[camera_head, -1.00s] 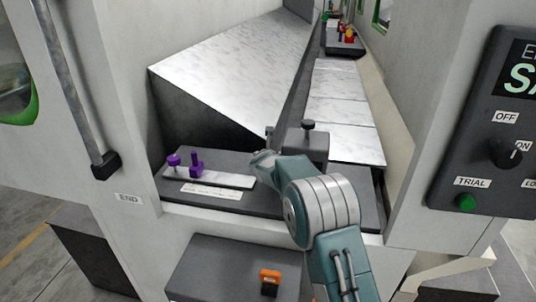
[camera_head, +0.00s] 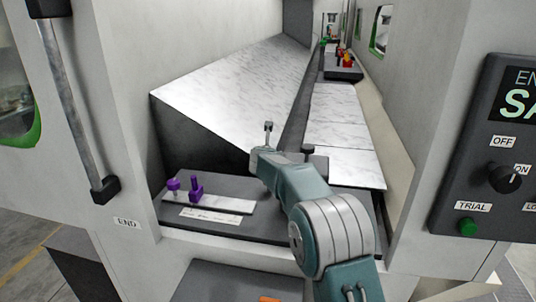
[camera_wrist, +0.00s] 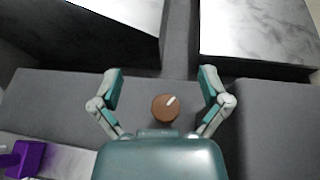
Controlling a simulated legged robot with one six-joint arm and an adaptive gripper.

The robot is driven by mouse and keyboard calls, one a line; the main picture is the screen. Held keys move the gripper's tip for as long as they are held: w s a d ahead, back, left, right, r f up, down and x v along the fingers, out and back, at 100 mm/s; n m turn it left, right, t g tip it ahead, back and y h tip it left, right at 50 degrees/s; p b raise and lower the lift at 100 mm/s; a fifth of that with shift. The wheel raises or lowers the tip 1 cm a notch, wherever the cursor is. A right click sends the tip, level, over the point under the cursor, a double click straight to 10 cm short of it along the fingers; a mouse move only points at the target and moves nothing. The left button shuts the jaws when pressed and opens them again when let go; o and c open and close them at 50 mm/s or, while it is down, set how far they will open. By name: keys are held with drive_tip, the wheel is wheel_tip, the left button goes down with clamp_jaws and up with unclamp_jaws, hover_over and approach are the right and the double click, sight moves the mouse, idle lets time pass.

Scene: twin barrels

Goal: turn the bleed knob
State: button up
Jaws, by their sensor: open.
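A round brown knob (camera_wrist: 165,108) with a white pointer mark shows in the wrist view on a dark grey surface. The mark points up and to the right. My gripper (camera_wrist: 161,80) is open, with one finger to the left of the knob and one to the right, clear gaps between. The fingers do not touch the knob. In the head view my gripper (camera_head: 267,138) is over the dark shelf inside the machine opening. The brown knob is hidden behind my arm there.
Purple clamps (camera_head: 194,187) stand on a pale strip left of my arm. A block with a black-topped post (camera_head: 308,150) is partly hidden behind my arm. A marbled sloping panel (camera_head: 235,85) rises behind. A control panel (camera_head: 490,150) is at right.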

drive_tip(key=s+a+f+m+h, duration=0.1)
drive_tip(key=s+f, duration=0.1)
drive_tip(key=s, duration=0.1)
drive_tip(key=s+a+f+m+h, duration=0.1)
drive_tip(key=s+h, duration=0.1)
drive_tip(key=s, duration=0.1)
drive_tip(key=s+a+f+m+g+h, duration=0.1)
drive_tip(key=s+a+f+m, duration=0.1)
drive_tip(key=s, duration=0.1)
drive_tip(key=shift+s+f+h, duration=0.1)
drive_tip(key=shift+f+h, duration=0.25)
drive_tip(key=shift+h, duration=0.05)
drive_tip(key=x, duration=1)
drive_tip(key=shift+w+d+f, duration=0.2)
drive_tip(key=shift+w, duration=0.1)
drive_tip(key=c, duration=1.2)
